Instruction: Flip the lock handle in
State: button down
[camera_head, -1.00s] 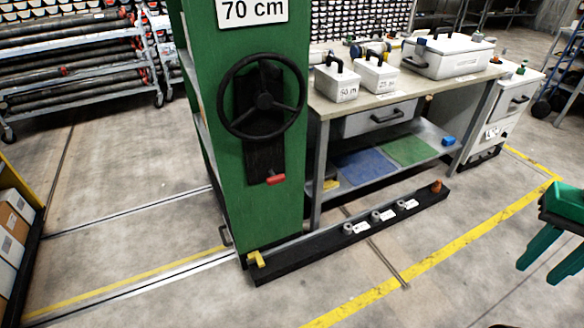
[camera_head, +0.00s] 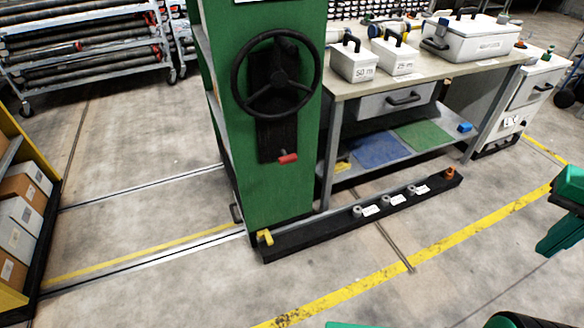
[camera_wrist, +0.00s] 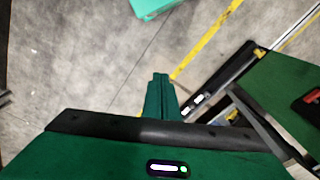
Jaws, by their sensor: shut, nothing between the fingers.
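A red lock handle (camera_head: 287,158) sticks out low on a black plate (camera_head: 268,140), under the black handwheel (camera_head: 276,75) on the end of the green cabinet (camera_head: 272,185). It points right and a little toward me. My gripper is green; its fingers are together and empty in the wrist view (camera_wrist: 162,97). In the head view, green parts of my arm show at the right edge, well apart from the red handle. In the wrist view, a green surface (camera_wrist: 275,92) with a dark red part (camera_wrist: 312,100) shows at right; I cannot tell whether this is the handle.
A yellow lever (camera_head: 265,238) sits at the cabinet's foot, by a black floor beam (camera_head: 320,232) with tagged knobs. A workbench (camera_head: 400,78) with white cases stands behind. Boxes on a yellow rack (camera_head: 22,215) stand at left. The floor in front is open.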

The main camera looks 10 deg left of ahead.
jog(key=w+a+f+t+h, duration=0.1)
jog(key=w+f+t, duration=0.15)
jog(key=w, duration=0.65)
jog(key=w+a+f+t, duration=0.1)
jog(key=w+f, duration=0.2)
jog(key=w, duration=0.7)
jog(key=w+a+f+t+y, duration=0.2)
jog(key=w+a+f+t, duration=0.45)
jog(key=w+a, duration=0.75)
jog(key=w+a+f+m+t+y, duration=0.15)
jog(key=a+f, duration=0.25)
jog(key=a, duration=0.4)
jog(key=w+a+f+y, duration=0.3)
jog(key=a+f, duration=0.2)
jog(key=a, duration=0.3)
jog(key=s+a+f+m+t+y, duration=0.1)
jog(key=s+a+f+m+y, duration=0.1)
jog(key=s+a, duration=0.3)
jog(key=s+a+f+m+t+y, duration=0.2)
jog(key=s+a+f, duration=0.1)
jog(key=s+a, duration=0.2)
jog(key=shift+a+f, duration=0.3)
jog(key=shift+a, duration=0.75)
